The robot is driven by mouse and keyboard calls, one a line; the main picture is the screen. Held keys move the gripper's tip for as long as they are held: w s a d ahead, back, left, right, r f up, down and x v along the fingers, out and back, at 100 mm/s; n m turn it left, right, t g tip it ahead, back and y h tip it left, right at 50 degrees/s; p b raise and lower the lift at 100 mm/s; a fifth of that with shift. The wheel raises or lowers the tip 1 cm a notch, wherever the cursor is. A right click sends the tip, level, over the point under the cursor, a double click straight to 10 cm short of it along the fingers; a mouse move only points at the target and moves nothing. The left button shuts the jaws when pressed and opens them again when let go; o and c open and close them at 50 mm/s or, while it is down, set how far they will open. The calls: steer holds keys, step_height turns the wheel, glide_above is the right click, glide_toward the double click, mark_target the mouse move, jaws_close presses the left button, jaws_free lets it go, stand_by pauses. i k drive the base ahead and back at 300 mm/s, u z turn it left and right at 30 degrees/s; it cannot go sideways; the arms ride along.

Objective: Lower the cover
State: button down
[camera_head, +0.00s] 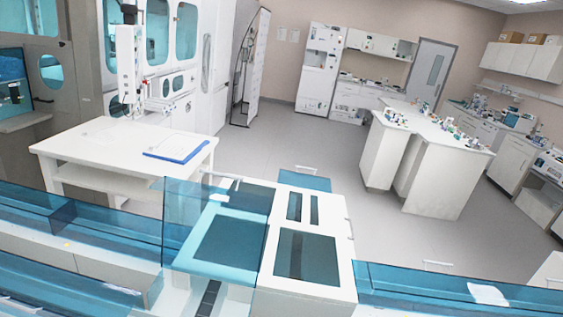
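A clear blue cover (190,213) stands at the lower middle, its panel rising above the tube track (100,240). I cannot tell its exact angle. Beside it on the right is a white housing (338,210) with dark window panels (305,257). More blue clear covers lie along the track at the left and on the right section (420,285), which has a thin white handle (438,264). My gripper does not show, so its place relative to the cover cannot be seen.
A white table (75,145) with a blue-edged clipboard (177,148) stands behind the track at the left. A white island bench (435,150) with several small items is at the right. Grey floor (300,135) lies open between them. Cabinets line the back wall.

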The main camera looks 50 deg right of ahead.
mark_target(201, 171)
steer(key=z, duration=0.6)
steer(key=i, duration=1.1)
steer(key=z, duration=0.7)
